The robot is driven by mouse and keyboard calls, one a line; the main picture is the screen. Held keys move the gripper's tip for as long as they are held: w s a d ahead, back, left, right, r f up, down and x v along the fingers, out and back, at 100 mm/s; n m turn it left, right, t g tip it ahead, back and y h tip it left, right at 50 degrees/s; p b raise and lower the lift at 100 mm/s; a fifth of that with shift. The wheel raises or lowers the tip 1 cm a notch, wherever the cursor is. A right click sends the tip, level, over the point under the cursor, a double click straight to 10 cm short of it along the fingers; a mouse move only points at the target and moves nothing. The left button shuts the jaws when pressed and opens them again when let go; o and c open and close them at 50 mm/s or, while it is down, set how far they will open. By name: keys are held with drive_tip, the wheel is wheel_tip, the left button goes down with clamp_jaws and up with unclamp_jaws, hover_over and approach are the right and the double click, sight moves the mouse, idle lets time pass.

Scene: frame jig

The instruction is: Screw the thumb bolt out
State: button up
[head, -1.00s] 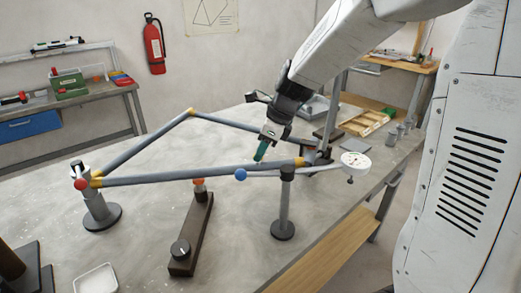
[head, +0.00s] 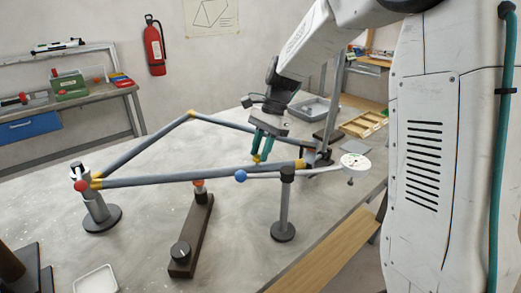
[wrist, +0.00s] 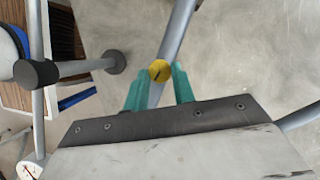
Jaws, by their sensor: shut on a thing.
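The thumb bolt (wrist: 159,71) has a round yellow head with a dark slot line. It sits at a grey-blue frame tube (wrist: 175,35), and the tube runs beneath it in the wrist view. My gripper (wrist: 159,75) has its teal fingers on either side of the bolt head, shut on it. In the head view my gripper (head: 260,156) points down at the near long tube of the frame, with the yellow bolt head (head: 256,158) just showing between the fingertips. The bolt's shank is hidden.
The frame rests on a left post (head: 96,212) and a right post (head: 284,210). A blue ball-ended lever (head: 240,175) and a dial gauge (head: 354,161) are close by. A dark bar with a knob (head: 192,235) lies in front. A grey tray (head: 315,110) stands behind.

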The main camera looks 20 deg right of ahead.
drive_tip(key=n+g, duration=0.1)
drive_tip(key=n, duration=0.1)
drive_tip(key=n+h, duration=0.1)
drive_tip(key=n, duration=0.1)
drive_tip(key=shift+w+a+f+n+g, duration=0.1)
drive_tip(key=shift+w+n+g, duration=0.05)
drive_tip(key=shift+n+g, duration=0.2)
drive_tip(key=n, duration=0.1)
drive_tip(key=n+g+h, duration=0.1)
drive_tip(key=n, duration=0.3)
drive_tip(key=shift+w+a+h, duration=0.1)
drive_tip(key=shift+a+h, duration=0.15)
drive_tip(key=shift+h, duration=0.15)
drive_tip(key=n, duration=0.2)
drive_tip(key=n+h, duration=0.2)
drive_tip(key=n, duration=0.1)
drive_tip(key=shift+a+n+g, duration=0.25)
drive_tip(key=shift+n, duration=0.1)
drive_tip(key=n+h, duration=0.1)
drive_tip(key=n, duration=0.3)
drive_tip(key=shift+a+n+t+h, duration=0.15)
drive_tip(key=shift+n+t+h, duration=0.25)
drive_tip(key=o, duration=1)
drive_tip(key=v, duration=0.8)
